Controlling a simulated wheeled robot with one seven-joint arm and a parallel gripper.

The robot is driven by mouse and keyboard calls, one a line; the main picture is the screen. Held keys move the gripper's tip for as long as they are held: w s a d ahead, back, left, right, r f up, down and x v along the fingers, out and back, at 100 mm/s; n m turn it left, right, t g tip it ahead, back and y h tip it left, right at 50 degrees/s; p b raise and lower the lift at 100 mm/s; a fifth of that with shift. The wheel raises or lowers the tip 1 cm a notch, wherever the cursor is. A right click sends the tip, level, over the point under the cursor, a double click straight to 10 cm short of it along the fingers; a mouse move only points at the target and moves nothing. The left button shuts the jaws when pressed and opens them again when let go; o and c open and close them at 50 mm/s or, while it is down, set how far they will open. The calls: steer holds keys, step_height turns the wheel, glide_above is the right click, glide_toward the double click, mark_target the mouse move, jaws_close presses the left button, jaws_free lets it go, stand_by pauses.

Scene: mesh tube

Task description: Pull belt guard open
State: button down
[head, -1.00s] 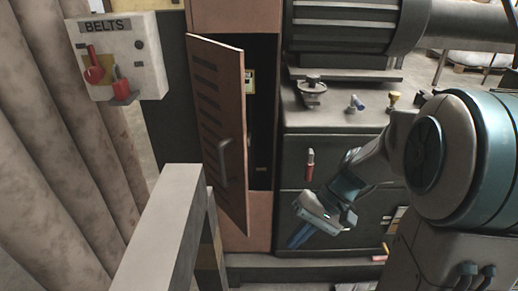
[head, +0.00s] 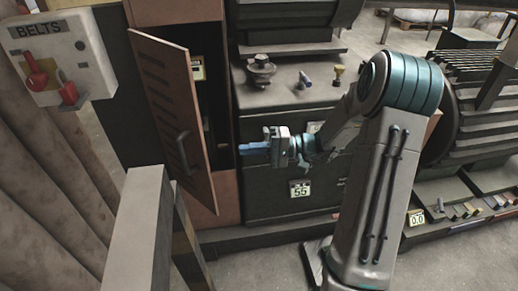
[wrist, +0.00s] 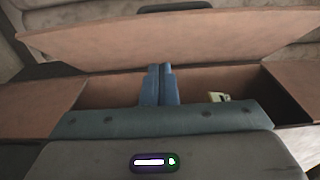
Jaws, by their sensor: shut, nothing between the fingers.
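The belt guard (head: 178,115) is a reddish-brown hinged door with dark slots and a dark bar handle (head: 183,147). It stands partly open, with a dark gap between its right edge and the cabinet frame (head: 224,192). My gripper (head: 243,149) is right of the door's free edge, in front of the opening, with its blue fingers pointing left. In the wrist view the fingers (wrist: 159,84) are together and empty, pointing toward the opening behind the door panel (wrist: 170,38). The handle (wrist: 174,6) shows at the top edge there. I cannot tell whether the fingers touch the door.
A grey box labelled BELTS (head: 58,62) with red levers is at the left. A grey post and rail (head: 138,230) stand in front of the door. A dark cabinet (head: 290,125) with fittings on top is at the right. Open floor (head: 265,265) lies at the bottom.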

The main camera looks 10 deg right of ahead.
steer(key=s+a, duration=0.1)
steer(key=a, duration=0.7)
steer(key=shift+s, duration=0.4)
steer(key=shift+d, duration=0.15)
